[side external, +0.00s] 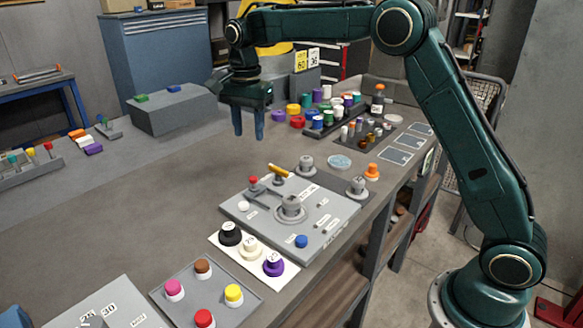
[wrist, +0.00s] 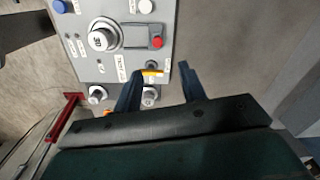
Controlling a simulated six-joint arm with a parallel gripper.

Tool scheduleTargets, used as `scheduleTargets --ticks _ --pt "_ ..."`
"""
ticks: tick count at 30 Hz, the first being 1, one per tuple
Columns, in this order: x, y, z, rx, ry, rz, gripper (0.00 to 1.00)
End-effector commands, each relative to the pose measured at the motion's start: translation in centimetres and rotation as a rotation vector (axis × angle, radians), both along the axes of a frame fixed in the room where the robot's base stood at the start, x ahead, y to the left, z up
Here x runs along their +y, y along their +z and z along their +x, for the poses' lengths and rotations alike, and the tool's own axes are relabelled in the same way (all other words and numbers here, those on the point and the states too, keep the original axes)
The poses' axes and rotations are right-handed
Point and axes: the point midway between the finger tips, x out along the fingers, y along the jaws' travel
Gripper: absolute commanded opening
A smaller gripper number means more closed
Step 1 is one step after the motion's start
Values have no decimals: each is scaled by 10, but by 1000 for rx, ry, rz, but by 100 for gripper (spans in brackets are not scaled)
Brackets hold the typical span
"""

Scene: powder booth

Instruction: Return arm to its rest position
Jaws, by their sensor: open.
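My gripper (side external: 248,122) hangs from my green arm above the bench, with its blue fingers pointing down. It is open and empty, and no object shows between the fingers. The wrist view shows the two blue fingers (wrist: 162,90) apart, with a grey control panel below them. The panel (side external: 335,211) lies on the bench in front of the gripper in the side view. It carries a large grey dial (side external: 290,208), a red-tipped lever (side external: 254,181), a yellow handle (side external: 281,170) and a blue button (side external: 301,241). The gripper is clear of the panel.
Several coloured jars and a black rack (side external: 322,131) stand behind the gripper. A grey box (side external: 173,112) is to its left. A tray (side external: 190,312) of coloured knobs and a white card (side external: 222,250) with three knobs lie in front. The bench left of the panel is bare.

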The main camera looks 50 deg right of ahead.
Motion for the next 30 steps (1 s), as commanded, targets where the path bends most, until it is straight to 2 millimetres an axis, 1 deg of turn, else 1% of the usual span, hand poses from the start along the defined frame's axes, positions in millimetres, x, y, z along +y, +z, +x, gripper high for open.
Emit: scheduleTargets --ticks 5,8,11,15,21,26,30 --pt "-1 8 -7 -13 27 0 41" --pt "-2 18 -16 -28 65 0 41" --pt "-3 30 -30 -49 118 -2 41" --pt "-5 49 -55 -85 213 -8 41" --pt "-7 71 -95 -136 358 -23 41" --pt "-9 84 -129 -178 474 -42 41" --pt "-11 91 -160 -214 574 -63 41"
